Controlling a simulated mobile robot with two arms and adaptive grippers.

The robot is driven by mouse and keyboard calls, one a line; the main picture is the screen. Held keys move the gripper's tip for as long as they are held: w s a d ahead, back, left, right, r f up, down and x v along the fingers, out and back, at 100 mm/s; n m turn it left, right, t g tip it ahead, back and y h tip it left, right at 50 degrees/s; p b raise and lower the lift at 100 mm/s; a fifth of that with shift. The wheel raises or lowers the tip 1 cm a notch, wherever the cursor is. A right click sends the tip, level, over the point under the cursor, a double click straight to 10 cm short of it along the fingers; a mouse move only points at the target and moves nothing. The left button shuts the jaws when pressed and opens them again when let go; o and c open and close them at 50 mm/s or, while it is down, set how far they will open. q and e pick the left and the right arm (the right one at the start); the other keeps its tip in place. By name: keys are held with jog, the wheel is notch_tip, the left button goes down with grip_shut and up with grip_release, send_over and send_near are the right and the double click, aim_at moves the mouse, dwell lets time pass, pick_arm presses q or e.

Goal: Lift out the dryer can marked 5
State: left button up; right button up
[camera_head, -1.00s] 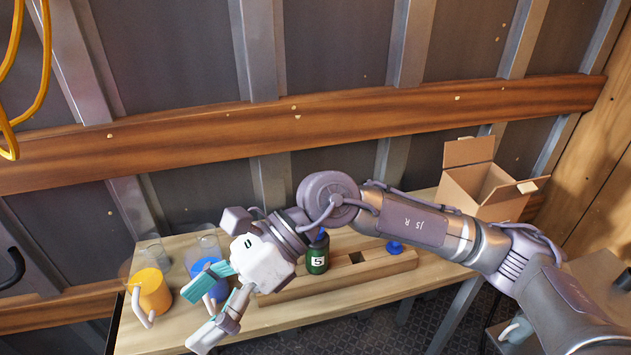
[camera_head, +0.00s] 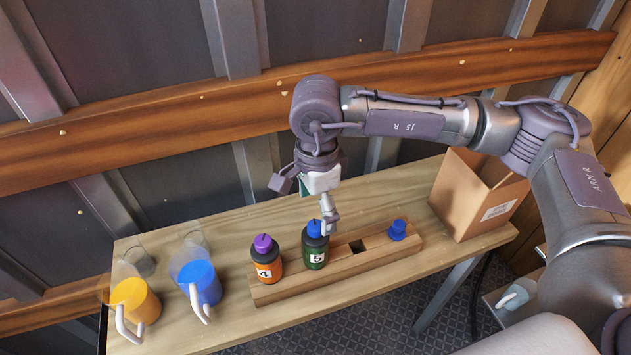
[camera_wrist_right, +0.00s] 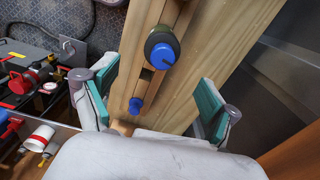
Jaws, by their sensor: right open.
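The can marked 5 (camera_head: 314,252) is dark green with a blue cap and stands upright in a slot of the long wooden rack (camera_head: 290,293). In the right wrist view its blue cap (camera_wrist_right: 164,54) shows above the gap between my fingers. My right gripper (camera_head: 326,217) hangs above and close beside this can, pointing down. The right wrist view shows its two teal-padded fingers (camera_wrist_right: 152,97) spread apart with nothing between them held. In the head view one finger overlaps the can's cap; I cannot tell if they touch. My left gripper is not in view.
An orange can marked 4 (camera_head: 265,262) with a purple cap stands just left in the rack. An empty slot (camera_head: 357,246) and a low blue cap (camera_head: 397,230) lie to the right. Blue (camera_head: 201,283) and yellow (camera_head: 135,301) jugs stand left; an open cardboard box (camera_head: 478,198) stands right.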

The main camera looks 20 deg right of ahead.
aim_at(316, 224)
notch_tip(316, 224, down, 7)
jog(key=shift+w+f+p, duration=0.1)
jog(key=shift+w+p, duration=0.05)
jog(key=shift+p, duration=1)
jog(key=shift+f, duration=0.65)
jog(key=c, duration=1.5)
jog(key=shift+w+r+p, duration=0.1)
jog(key=shift+r+p, duration=0.4)
jog(key=shift+r, duration=0.4)
jog(key=shift+r+p, duration=1.15)
jog(key=shift+r, duration=2)
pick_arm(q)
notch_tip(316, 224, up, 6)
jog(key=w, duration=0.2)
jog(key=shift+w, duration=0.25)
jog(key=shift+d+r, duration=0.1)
